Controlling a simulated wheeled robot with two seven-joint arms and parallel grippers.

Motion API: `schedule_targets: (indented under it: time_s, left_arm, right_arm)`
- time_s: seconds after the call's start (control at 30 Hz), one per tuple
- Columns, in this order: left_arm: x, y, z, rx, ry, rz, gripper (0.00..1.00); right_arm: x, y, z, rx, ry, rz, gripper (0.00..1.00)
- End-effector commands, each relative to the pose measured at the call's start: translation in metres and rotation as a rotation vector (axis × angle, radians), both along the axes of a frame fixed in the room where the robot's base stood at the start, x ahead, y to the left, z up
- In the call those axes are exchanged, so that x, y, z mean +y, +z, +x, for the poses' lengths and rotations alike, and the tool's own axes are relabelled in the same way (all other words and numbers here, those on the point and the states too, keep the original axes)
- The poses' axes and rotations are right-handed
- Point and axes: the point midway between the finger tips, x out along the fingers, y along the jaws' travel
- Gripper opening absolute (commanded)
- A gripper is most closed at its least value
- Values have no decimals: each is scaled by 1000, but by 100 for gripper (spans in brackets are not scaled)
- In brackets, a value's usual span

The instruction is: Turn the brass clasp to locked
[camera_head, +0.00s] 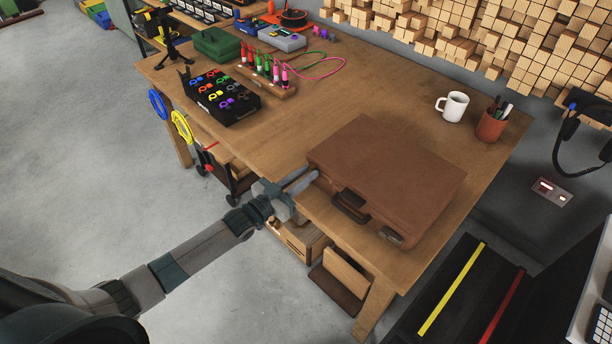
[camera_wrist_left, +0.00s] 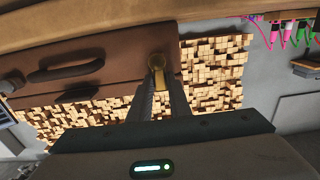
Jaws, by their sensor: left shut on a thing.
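A brown briefcase (camera_head: 385,175) lies flat and closed near the front edge of the wooden table. Its dark handle (camera_head: 350,206) faces the front, and a metallic clasp (camera_head: 392,236) shows at the near right of its front side. My left gripper (camera_head: 308,178) is at the left end of that front side. In the left wrist view, which is upside down, its fingers are shut on the brass clasp (camera_wrist_left: 156,62), whose rounded top shows above the fingertips. The fingers hide part of the clasp, and its exact turn is hard to tell. My right gripper is not in view.
The wooden table (camera_head: 440,145) is clear around the back of the case. A white mug (camera_head: 452,107) and a pen cup (camera_head: 491,124) stand at the right. A black tray (camera_head: 222,97) of coloured parts and a cable rack (camera_head: 265,85) stand at the left.

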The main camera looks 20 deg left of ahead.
Motion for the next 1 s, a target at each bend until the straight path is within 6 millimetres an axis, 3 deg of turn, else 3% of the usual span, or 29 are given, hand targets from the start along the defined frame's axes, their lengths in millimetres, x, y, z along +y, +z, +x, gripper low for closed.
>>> schedule_targets:
  time_s: [0.43, 0.47, 0.5, 0.53, 1.0]
  left_arm:
    - [1, -2, -1, 10, 0, -11, 0]
    - [1, -2, -1, 9, 0, -10, 24]
    - [0, -2, -1, 9, 0, -10, 34]
    - [0, -2, -1, 8, 0, -10, 36]
    - [3, -1, -6, 6, 0, -10, 36]
  right_arm:
    - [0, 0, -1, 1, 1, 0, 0]
    - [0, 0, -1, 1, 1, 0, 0]
    - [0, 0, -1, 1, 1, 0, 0]
    - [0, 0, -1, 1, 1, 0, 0]
    - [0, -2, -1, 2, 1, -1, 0]
